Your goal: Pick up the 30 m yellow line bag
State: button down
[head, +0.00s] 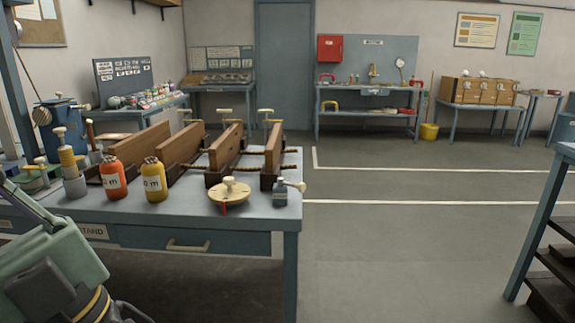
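The yellow line bag (154,180) stands upright near the front edge of the bench on the left, with its neck gathered at the top. Its label shows "m" after a partly visible figure; I cannot read the full number. An orange-red line bag (113,178) of similar shape stands close to its left, with a narrow space between them. Part of my arm shows at the lower left, below and left of the bags. My gripper's fingertips cannot be seen.
The bench (262,212) also holds a brass disc with a knob (230,191) and a small grey bottle-like item (280,193) to the right. Wooden dividers (183,152) stand behind the bags. The floor right of the bench is clear.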

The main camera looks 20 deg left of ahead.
aim_at(152, 170)
jog(key=u, duration=1.2)
